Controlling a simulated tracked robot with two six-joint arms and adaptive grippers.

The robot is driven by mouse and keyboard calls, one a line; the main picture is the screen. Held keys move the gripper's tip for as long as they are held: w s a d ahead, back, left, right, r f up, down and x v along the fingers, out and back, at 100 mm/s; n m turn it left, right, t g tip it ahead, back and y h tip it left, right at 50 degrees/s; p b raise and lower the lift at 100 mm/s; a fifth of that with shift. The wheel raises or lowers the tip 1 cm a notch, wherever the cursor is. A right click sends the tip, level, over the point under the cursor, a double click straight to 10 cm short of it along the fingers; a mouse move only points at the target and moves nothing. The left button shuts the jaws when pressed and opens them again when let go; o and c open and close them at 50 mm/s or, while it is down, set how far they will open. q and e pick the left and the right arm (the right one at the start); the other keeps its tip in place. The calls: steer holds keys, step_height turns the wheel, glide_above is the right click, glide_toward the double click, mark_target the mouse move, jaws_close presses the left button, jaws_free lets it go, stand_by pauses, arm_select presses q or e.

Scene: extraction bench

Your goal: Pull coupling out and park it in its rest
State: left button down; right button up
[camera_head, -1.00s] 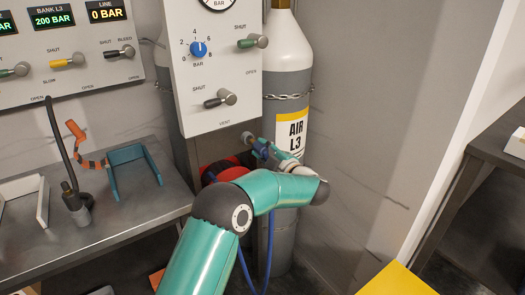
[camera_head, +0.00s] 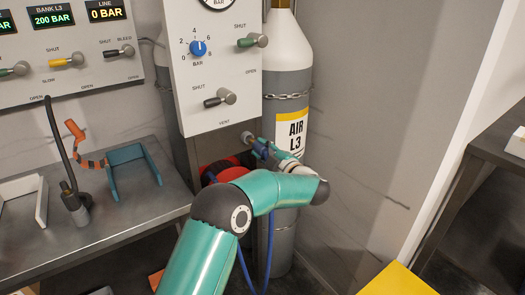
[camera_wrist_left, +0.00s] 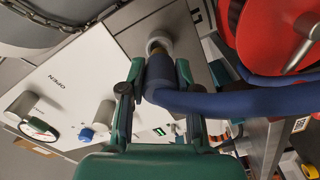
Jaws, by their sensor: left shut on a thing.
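The coupling (camera_wrist_left: 160,76) is a dark blue sleeve with a blue hose bending off to the right in the wrist view. Its front end meets a round metal port (camera_wrist_left: 159,44) below the panel, with a little brass showing between them. I cannot tell whether it is fully seated. My left gripper (camera_head: 260,148) is shut on the coupling, one finger on each side of it, beside the gas cylinder in the head view. The port (camera_head: 247,137) also shows there, just up-left of the fingers. I cannot tell which bench fitting is the rest. My right gripper is out of view.
A teal U-shaped bracket (camera_head: 114,180) and a white bracket (camera_head: 41,205) stand on the steel bench (camera_head: 110,225), with a black hose fitting (camera_head: 72,198) between. A red hose reel (camera_wrist_left: 275,35) is close beside the hose. The AIR L3 cylinder (camera_head: 288,90) stands behind my gripper.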

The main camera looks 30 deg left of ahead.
mark_target(256, 145)
arm_select(q)
steer(key=shift+x, duration=1.6)
steer(key=c, duration=0.7)
jaws_free()
steer(key=shift+c, duration=0.2)
steer(key=v, duration=1.2)
steer(key=shift+a+p, duration=0.1)
steer(key=shift+p, duration=0.2)
